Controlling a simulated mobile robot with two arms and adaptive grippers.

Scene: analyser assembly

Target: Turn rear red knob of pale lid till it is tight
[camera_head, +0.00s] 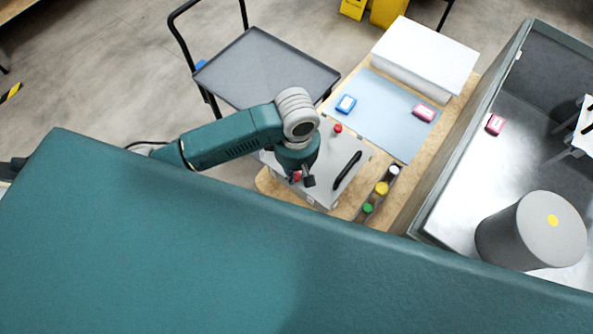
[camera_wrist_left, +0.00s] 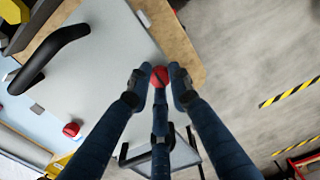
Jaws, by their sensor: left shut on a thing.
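The pale lid (camera_head: 325,160) lies on a wooden table with a black handle (camera_head: 347,170) on top. It also shows in the left wrist view (camera_wrist_left: 105,60). One red knob (camera_head: 338,128) stands free at the lid's far edge; it shows at lower left in the left wrist view (camera_wrist_left: 71,130). My left gripper (camera_head: 304,181) is over the lid's edge nearer me, at a second red knob (camera_wrist_left: 159,76). Whether the knob is fully tight cannot be seen. My right gripper is not in view.
A light blue mat (camera_head: 385,118) carries a blue item (camera_head: 346,104) and a pink item (camera_head: 424,112). A white box (camera_head: 425,57) stands behind it. Green, yellow and white caps (camera_head: 381,188) line up right of the lid. A grey cart (camera_head: 265,70) stands at the far left.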

